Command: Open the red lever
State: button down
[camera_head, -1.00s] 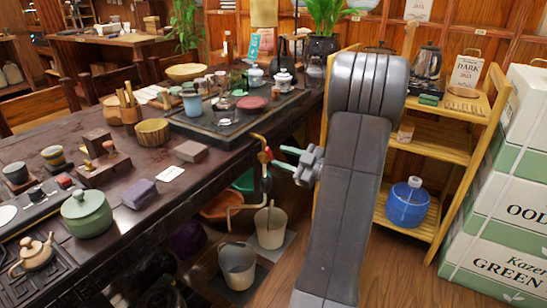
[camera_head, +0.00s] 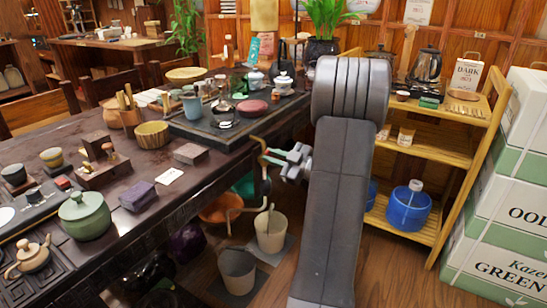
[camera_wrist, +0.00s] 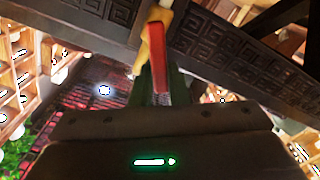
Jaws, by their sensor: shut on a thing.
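The red lever (camera_wrist: 162,70) shows in the wrist view as a narrow red strip, with yellow brass fittings (camera_wrist: 153,45) beside it. My gripper (camera_wrist: 160,90) is shut on the lever, with its green fingers on either side. In the head view, my gripper (camera_head: 268,156) is at the brass pipe (camera_head: 259,144) by the right edge of the dark tea table. The red of the lever is hidden or too small to make out there.
The dark tea table (camera_head: 190,185) with teaware lies left of my arm. A wooden shelf (camera_head: 427,157) with a blue water jug (camera_head: 408,205) and stacked boxes (camera_head: 500,220) stand at the right.

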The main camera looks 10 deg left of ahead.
jog(key=shift+r+p, duration=0.1)
jog(key=shift+p, duration=0.2)
jog(key=shift+w+d+r+m+p, duration=0.15)
jog(key=shift+w+m+p, duration=0.2)
jog(key=shift+m+p, duration=0.85)
jog(key=shift+w+d+m+p, duration=0.1)
jog(key=shift+w+m+p, duration=0.25)
jog(key=shift+m+p, duration=0.8)
jog(key=shift+w+d+r+m+p, duration=0.15)
jog(key=shift+w+m+p, duration=0.35)
jog(key=shift+p, duration=1.2)
jog(key=shift+s+f, duration=0.15)
jog(key=c, duration=1.4)
grip_release()
